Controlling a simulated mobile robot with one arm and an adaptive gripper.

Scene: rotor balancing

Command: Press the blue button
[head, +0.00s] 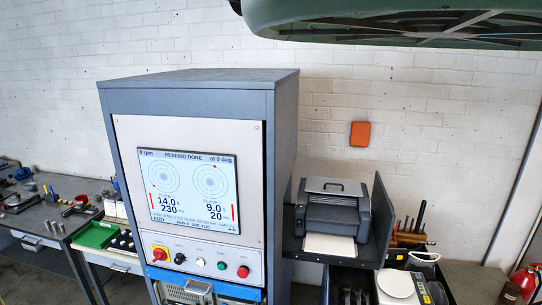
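The grey control cabinet (284,140) stands left of centre, with a lit screen (190,185) reading "READING DONE". Below the screen is a light control panel (262,262) with a row of controls. From left they are a red mushroom button (160,253) on a yellow base, a black control (180,258), a whitish button (200,262), a green button (221,265) and a red button (243,271). I cannot make out a blue button in this view. My gripper is not in view.
A dark printer (335,208) sits on a shelf right of the cabinet. A white scale (396,285) is at lower right. Workbenches with a green tray (96,235) are at left. A large green part (400,22) hangs across the top right. A red extinguisher (524,281) stands at far right.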

